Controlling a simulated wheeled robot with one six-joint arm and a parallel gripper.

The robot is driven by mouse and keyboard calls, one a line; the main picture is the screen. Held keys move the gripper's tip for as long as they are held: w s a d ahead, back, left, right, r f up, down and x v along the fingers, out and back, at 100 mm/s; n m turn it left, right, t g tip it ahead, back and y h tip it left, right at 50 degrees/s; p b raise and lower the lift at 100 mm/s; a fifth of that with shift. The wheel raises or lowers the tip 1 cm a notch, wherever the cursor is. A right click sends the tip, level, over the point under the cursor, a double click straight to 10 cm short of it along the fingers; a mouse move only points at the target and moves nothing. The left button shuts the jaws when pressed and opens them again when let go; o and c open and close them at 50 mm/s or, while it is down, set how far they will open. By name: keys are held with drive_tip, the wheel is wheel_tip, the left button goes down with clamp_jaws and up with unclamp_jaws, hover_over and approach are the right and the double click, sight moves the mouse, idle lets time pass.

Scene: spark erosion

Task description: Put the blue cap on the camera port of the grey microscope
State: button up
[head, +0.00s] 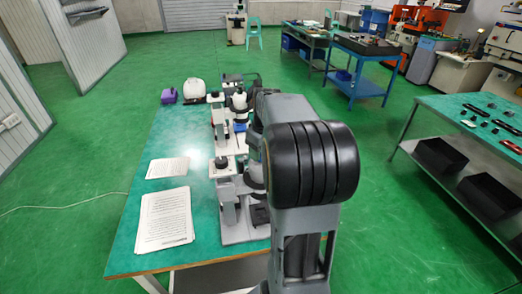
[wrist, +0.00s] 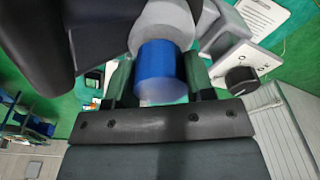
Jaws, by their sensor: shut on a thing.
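The blue cap (wrist: 157,70) is between the two fingers of my gripper (wrist: 157,76), which is shut on it in the wrist view. A pale grey cylinder (wrist: 163,25), which looks like the camera port, is directly beyond the cap and in line with it. The two appear to meet, but I cannot tell whether the cap is seated or only touching. In the head view the grey microscope (head: 238,229) stands on the green table, partly hidden by my arm. My gripper and the cap cannot be made out there.
A large dark part (wrist: 35,35) is close on the left in the wrist view. A black knob (wrist: 241,80) is to the right. Paper sheets (head: 165,218) lie on the green table (head: 150,125) left of the microscope. A purple object (head: 168,96) is farther back.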

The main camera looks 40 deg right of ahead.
drive_tip(key=o, duration=1.4)
drive_tip(key=shift+r, duration=0.2)
drive_tip(key=shift+r+p, duration=2.35)
drive_tip(key=shift+r, duration=1)
